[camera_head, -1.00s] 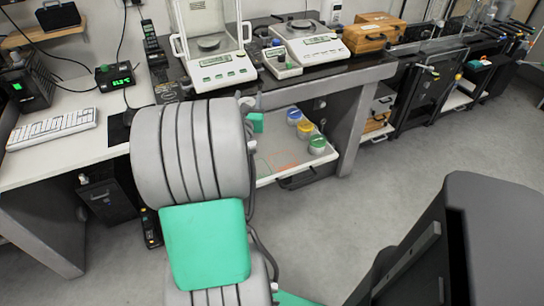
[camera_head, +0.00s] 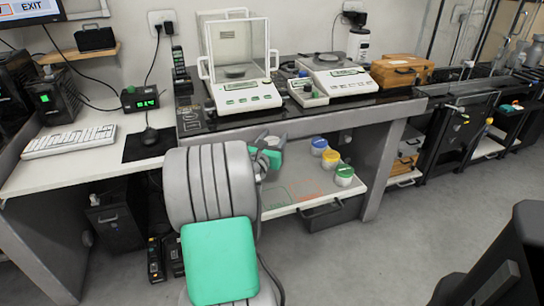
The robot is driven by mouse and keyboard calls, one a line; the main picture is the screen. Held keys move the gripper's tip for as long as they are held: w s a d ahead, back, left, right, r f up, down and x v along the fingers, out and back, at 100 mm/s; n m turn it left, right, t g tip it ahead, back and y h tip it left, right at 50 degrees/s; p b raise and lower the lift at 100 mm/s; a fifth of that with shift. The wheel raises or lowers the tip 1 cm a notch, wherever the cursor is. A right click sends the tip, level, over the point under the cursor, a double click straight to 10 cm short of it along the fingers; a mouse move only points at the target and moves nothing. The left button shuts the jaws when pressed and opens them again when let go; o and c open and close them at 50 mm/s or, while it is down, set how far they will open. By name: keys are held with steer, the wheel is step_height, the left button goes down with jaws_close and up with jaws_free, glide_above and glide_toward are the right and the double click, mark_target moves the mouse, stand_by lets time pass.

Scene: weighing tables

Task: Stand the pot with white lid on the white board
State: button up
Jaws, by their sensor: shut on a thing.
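My gripper (camera_head: 272,150) shows just past the right side of my arm, in front of the black table's front edge. It is shut on a small pale thing (camera_head: 272,141), taken as the pot with white lid; my gripper and arm hide most of it. The white board (camera_head: 283,207) lies low under the black table, with green and orange markings on its surface. My gripper appears over or in front of its left part; the exact height cannot be told. Part of the board is hidden behind my arm.
Pots with blue (camera_head: 319,142), yellow (camera_head: 330,155) and green (camera_head: 344,171) lids stand on the board's right part. The board's front middle is bare. Two balances (camera_head: 243,95) (camera_head: 342,80) stand on the black table (camera_head: 392,106) above. A table leg (camera_head: 383,170) bounds the board's right side.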

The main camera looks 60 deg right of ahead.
steer(key=f+b, duration=0.1)
steer(key=f, duration=0.2)
steer(key=f+b, duration=0.1)
steer(key=shift+w+f+b, duration=0.15)
steer(key=shift+w+b, duration=0.15)
steer(key=shift+w, duration=0.1)
steer(key=shift+r, duration=0.2)
steer(key=shift+f, duration=0.2)
steer(key=o, duration=1.4)
steer(key=shift+c, duration=0.2)
steer(key=shift+r, duration=0.1)
steer(key=shift+a+r, duration=0.1)
steer(key=shift+r, duration=0.05)
steer(key=a, duration=0.4)
steer(key=s+a+p, duration=0.1)
steer(key=a, duration=0.6)
steer(key=shift+s+a+p, duration=0.2)
steer(key=shift+a+p, duration=0.15)
